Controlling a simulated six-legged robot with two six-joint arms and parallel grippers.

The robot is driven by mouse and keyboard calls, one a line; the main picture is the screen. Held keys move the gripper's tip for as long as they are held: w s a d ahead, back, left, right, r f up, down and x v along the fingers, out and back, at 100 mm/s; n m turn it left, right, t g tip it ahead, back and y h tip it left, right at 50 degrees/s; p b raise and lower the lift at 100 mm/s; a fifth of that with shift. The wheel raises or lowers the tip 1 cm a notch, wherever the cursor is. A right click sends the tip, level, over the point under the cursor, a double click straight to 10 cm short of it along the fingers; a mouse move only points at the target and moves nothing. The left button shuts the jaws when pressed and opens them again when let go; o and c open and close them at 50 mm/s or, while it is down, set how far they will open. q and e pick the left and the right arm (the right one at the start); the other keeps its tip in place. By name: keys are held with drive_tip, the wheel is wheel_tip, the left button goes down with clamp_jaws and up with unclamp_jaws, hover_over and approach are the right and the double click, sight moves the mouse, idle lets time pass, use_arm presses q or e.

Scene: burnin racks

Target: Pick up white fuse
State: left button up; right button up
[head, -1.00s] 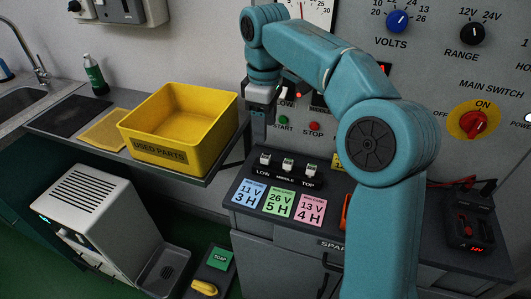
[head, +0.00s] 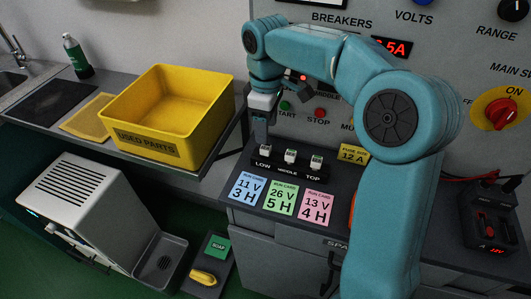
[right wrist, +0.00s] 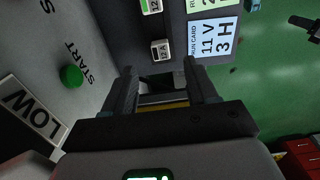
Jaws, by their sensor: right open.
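A small white fuse (head: 265,152) stands upright at the LOW end of a black rack (head: 287,170). In the right wrist view it shows as a pale block (right wrist: 160,50) marked 12 A, just beyond the fingertips. Two similar small blocks stand beside it, at MIDDLE (head: 291,156) and TOP (head: 316,162); the MIDDLE one has a green mark in the right wrist view (right wrist: 150,6). My right gripper (head: 262,138) points down just above and behind the LOW fuse. Its jaws (right wrist: 162,77) are open and look empty. My left gripper is not in view.
Three run cards (head: 283,200) lie in front of the rack. A yellow used-parts bin (head: 148,142) stands to the left. The control panel wall (head: 350,75), with START and STOP buttons, rises close behind. A dark device (head: 487,222) with red parts sits at the right.

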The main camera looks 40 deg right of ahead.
sight(266, 147)
drive_tip(key=shift+s+a+f, duration=0.1)
drive_tip(key=shift+a+f, duration=0.1)
drive_tip(key=shift+f, duration=0.45)
wheel_tip(266, 147, down, 5)
drive_tip(key=shift+d+f+b, duration=0.1)
drive_tip(key=shift+b, duration=0.3)
drive_tip(key=c, duration=0.9)
